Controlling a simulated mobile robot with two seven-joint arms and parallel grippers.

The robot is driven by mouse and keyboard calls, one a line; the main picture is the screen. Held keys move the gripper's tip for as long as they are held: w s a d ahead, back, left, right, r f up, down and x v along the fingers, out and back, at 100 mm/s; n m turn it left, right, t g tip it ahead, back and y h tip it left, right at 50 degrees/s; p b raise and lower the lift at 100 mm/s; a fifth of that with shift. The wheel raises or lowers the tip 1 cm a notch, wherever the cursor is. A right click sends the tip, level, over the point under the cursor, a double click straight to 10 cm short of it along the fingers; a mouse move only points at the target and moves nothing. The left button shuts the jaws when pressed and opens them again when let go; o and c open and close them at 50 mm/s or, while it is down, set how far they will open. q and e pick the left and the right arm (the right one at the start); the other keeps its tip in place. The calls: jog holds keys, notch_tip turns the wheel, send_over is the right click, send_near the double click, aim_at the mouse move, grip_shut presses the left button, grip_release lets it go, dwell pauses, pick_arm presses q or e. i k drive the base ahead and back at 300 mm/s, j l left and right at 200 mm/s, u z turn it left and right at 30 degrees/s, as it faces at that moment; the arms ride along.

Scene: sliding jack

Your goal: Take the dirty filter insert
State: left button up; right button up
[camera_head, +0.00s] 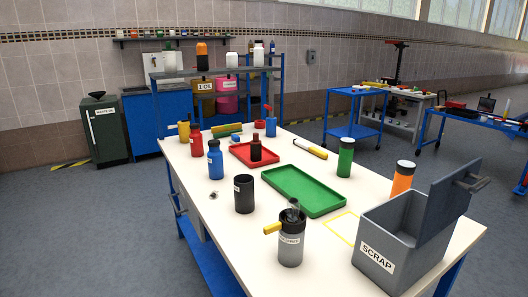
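No dirty filter insert can be told for certain. A grey canister (291,250) with a black upper part and a white label stands upright near the table's front edge; the label is too small to read surely. A yellow handle (272,228) sticks out from its left side, and a greyish piece (293,208) shows at its top. How deep that piece sits is hidden. A black open-topped cup (244,194) stands behind and left of it; its inside is dark. Neither of my grippers is in view.
A grey SCRAP bin (378,262) with its lid (452,207) raised stands at the right front. A yellow-outlined patch (341,229) looks clear.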

aim_at(256, 146)
jog(key=k, duration=0.85)
jog(key=k+z, duration=0.2)
jog(key=z, duration=0.25)
jog(key=k+l+z, duration=0.1)
jog(key=z, duration=0.4)
jog(key=k+z, duration=0.1)
jog(key=z, duration=1.4)
jog(key=j+z, duration=0.25)
jog(key=z, duration=0.2)
jog(key=k+j+z, duration=0.1)
jog(key=z, duration=0.3)
jog(key=k+j, duration=0.25)
jog(key=j, duration=0.15)
jog(key=k+j, duration=0.2)
jog(key=j, duration=0.25)
jog(key=k+j, duration=0.25)
jog(key=j, duration=0.15)
jog(key=k+j, duration=0.25)
jog(key=j, duration=0.2)
jog(key=k+j, duration=0.2)
jog(key=j, duration=0.2)
jog(key=k+j, duration=0.25)
jog(key=j, duration=0.15)
